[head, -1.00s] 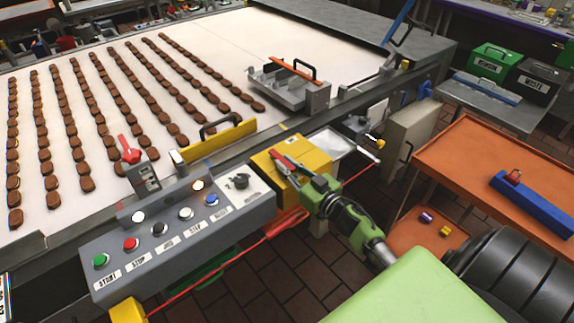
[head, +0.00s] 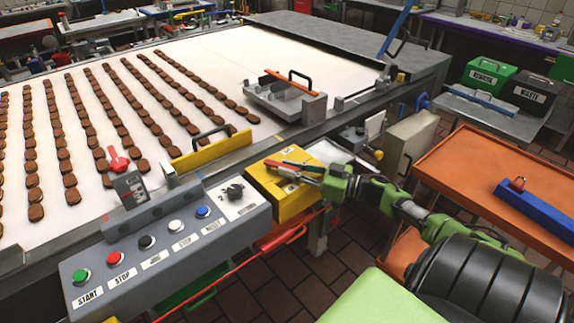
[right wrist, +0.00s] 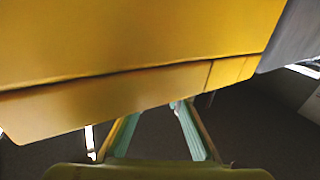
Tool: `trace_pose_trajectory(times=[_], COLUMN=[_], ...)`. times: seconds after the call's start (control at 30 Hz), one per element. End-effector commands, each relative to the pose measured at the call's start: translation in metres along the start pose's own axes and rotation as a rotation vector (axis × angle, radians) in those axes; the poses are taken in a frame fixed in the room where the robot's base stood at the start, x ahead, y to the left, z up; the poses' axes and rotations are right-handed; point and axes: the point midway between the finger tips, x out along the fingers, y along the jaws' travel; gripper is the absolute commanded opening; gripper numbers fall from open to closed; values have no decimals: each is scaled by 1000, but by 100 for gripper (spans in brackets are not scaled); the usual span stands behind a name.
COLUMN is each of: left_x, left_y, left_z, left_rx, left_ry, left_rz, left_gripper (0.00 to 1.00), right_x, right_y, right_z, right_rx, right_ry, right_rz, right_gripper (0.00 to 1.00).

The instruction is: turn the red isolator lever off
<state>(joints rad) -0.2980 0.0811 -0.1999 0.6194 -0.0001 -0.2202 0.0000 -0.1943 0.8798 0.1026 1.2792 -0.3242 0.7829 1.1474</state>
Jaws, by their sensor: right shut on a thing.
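The yellow isolator box (head: 272,192) is at the right end of the grey control panel in the head view. A red lever (head: 283,172) lies at its upper face, partly covered by my right gripper (head: 292,168). The gripper reaches in from the right and is shut on the lever. In the right wrist view the yellow box (right wrist: 140,60) fills the upper part, with the teal fingers (right wrist: 157,130) below it. The lever does not show clearly there, so its exact angle is hard to tell. My left gripper is out of view.
The grey control panel (head: 150,290) carries several buttons and a black knob. The conveyor (head: 240,55) with rows of brown biscuits lies beyond. An orange table (head: 470,165) stands right. A red cord (head: 250,270) runs below the panel.

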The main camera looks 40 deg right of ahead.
Motion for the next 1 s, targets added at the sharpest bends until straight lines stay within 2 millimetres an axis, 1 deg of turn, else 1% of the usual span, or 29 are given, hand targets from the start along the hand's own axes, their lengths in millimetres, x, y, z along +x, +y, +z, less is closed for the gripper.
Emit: trace_pose_trajectory(times=[0.03,0.1,0.57,0.6,0.63,0.67,0.9,1.0], left_x=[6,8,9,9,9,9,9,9], left_y=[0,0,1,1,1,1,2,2], left_z=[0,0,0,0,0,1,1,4], left_rx=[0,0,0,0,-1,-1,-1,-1], left_ry=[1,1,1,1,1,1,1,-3], left_rz=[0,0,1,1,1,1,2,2], left_gripper=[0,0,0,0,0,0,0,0], right_x=[0,0,0,0,0,0,0,-1], right_y=[3,4,5,5,5,5,4,4], right_z=[1,0,-2,-2,-2,-2,-1,0], right_rx=[-4,-3,1,1,1,1,1,1], right_ry=[1,1,2,2,2,2,1,0], right_rz=[-10,-22,-36,-36,-36,-36,-38,-38], right_gripper=[0,0,0,23,30,32,32,32])
